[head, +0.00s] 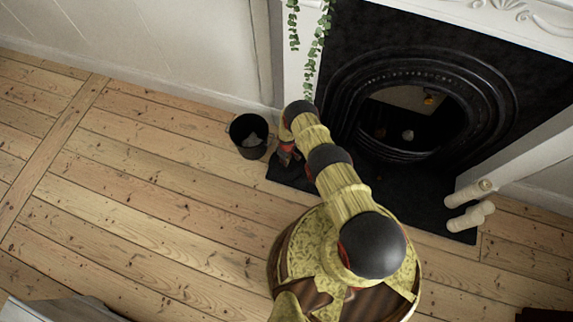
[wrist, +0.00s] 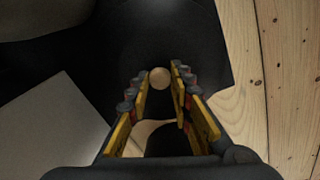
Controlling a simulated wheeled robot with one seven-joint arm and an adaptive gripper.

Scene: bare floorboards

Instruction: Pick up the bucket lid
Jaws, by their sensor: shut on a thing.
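My gripper (head: 288,155) is low beside the left edge of the dark hearth slab, just right of the black bucket (head: 237,133). In the wrist view its two yellow fingers (wrist: 159,80) are closed in on a small round beige piece, which looks like a knob. A dark, rounded shape (wrist: 165,40) beyond the fingertips appears to be the bucket lid; its edge blends into the dark slab. In the head view my arm hides the lid. The bucket is upright with something pale inside.
A black fireplace (head: 345,90) stands behind the hearth slab (head: 420,200). Pale rolls or candles (head: 468,193) lie at the slab's right end. Ivy (head: 316,45) hangs on the white surround. Bare floorboards (head: 130,190) are free to the left.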

